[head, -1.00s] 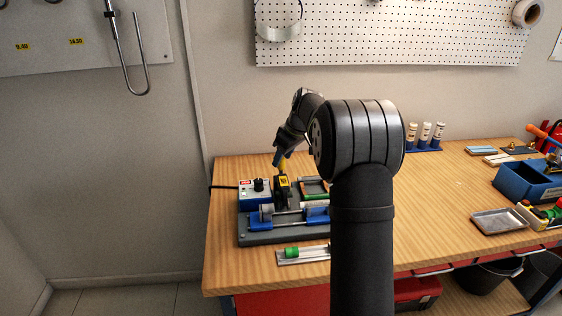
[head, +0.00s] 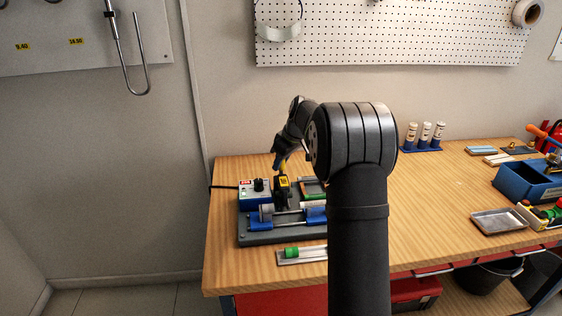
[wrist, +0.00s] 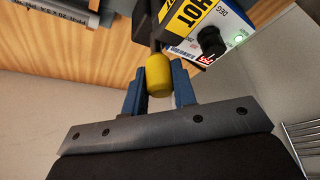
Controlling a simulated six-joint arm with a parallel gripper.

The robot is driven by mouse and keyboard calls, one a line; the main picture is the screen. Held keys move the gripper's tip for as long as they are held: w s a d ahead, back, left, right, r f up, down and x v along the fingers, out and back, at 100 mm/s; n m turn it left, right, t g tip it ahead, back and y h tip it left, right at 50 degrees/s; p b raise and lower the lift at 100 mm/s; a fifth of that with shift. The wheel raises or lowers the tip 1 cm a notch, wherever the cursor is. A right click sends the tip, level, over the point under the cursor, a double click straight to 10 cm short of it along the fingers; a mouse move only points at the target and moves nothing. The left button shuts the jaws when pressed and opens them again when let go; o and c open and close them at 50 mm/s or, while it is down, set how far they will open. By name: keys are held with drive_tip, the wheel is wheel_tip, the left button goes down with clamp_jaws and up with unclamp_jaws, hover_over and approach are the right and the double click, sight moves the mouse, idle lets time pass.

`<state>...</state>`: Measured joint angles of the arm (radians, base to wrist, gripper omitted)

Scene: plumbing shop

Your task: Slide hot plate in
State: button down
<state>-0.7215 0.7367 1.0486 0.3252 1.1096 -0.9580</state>
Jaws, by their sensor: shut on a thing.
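The hot plate (head: 282,187) is a dark block with a yellow label on the grey machine base (head: 262,238) at the left of the workbench. In the wrist view its yellow "HOT" label (wrist: 183,22) shows at the top. A yellow handle (wrist: 159,75) on a dark rod sticks out from it. My gripper (wrist: 160,85) is shut on this handle, one blue finger on each side. In the head view my gripper (head: 283,165) is small, just above the hot plate. My arm hides the right part of the machine.
A control box (head: 255,193) with a knob and red display stands left of the hot plate. Blue clamps (head: 289,220) hold pipe pieces in front. A strip with a green piece (head: 291,252) lies before the base. A metal tray (head: 497,221) and blue bin (head: 527,182) are at right.

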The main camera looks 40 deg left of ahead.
sight(280, 181)
drive_tip(key=s+d, duration=0.4)
drive_tip(key=shift+r, duration=0.1)
drive_tip(key=shift+s+d, duration=0.4)
drive_tip(key=c, duration=1.2)
unclamp_jaws()
drive_tip(key=shift+o, duration=0.2)
drive_tip(key=v, duration=1.7)
